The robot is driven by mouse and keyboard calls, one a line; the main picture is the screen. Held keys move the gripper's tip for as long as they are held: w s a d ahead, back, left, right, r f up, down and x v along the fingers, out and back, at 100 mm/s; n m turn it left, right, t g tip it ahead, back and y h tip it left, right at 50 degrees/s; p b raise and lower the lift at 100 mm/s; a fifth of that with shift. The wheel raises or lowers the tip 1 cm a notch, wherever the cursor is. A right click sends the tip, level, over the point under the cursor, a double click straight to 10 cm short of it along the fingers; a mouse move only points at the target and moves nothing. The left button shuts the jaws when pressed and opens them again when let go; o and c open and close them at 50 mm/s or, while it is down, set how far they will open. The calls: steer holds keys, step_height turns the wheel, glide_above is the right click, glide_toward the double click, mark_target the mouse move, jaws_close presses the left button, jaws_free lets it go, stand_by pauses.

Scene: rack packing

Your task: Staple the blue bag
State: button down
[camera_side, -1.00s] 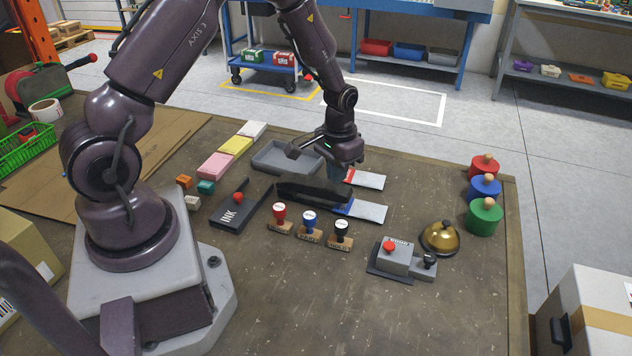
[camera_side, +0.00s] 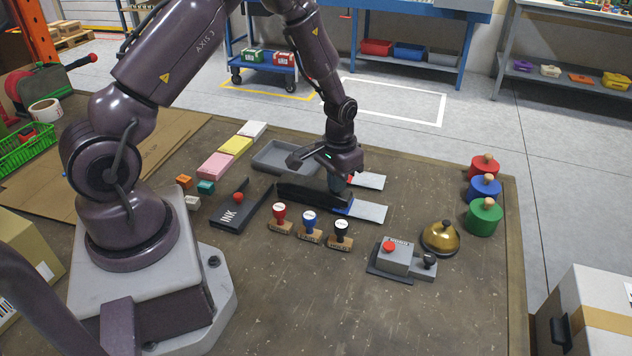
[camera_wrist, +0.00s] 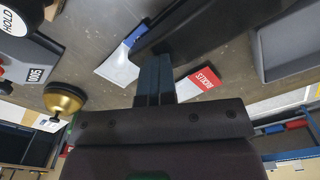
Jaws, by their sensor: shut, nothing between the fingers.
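The long black stapler (camera_side: 305,194) lies near the middle of the table, and it also shows in the wrist view (camera_wrist: 205,25). The white bag with the blue top (camera_side: 368,212) lies with its blue end at the stapler's front; it shows in the wrist view too (camera_wrist: 118,66). My gripper (camera_side: 338,188) is shut and empty, pointing down at the stapler's front end. In the wrist view its fingers (camera_wrist: 153,88) reach the stapler's edge; exact contact is hard to tell. The red-topped bag (camera_side: 368,180) lies just behind, partly hidden by my gripper.
A grey tray (camera_side: 270,158) is behind the stapler. Several stamps, including a red-knobbed one (camera_side: 279,212), stand in front. A grey device with a red button (camera_side: 395,255), a brass bell (camera_side: 440,238) and knobbed red, blue and green (camera_side: 484,218) cylinders stand right.

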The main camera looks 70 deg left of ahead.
steer(key=shift+s, duration=0.1)
step_height(320, 180, up, 9)
stand_by(0.9)
stand_by(0.5)
steer(key=s+d+r+m+t, duration=0.1)
steer(key=s+d+r+t, duration=0.1)
steer(key=s+r, duration=0.4)
steer(key=s+d+r+m+t, duration=0.1)
steer(key=s+d+r, duration=0.4)
steer(key=r, duration=0.3)
steer(key=s+d+r+m+t, duration=0.1)
steer(key=s+d+r+t, duration=0.1)
steer(key=s+d+r, duration=0.2)
steer(key=s+r, duration=0.3)
steer(key=shift+s+t, duration=0.15)
steer(key=shift+t, duration=0.15)
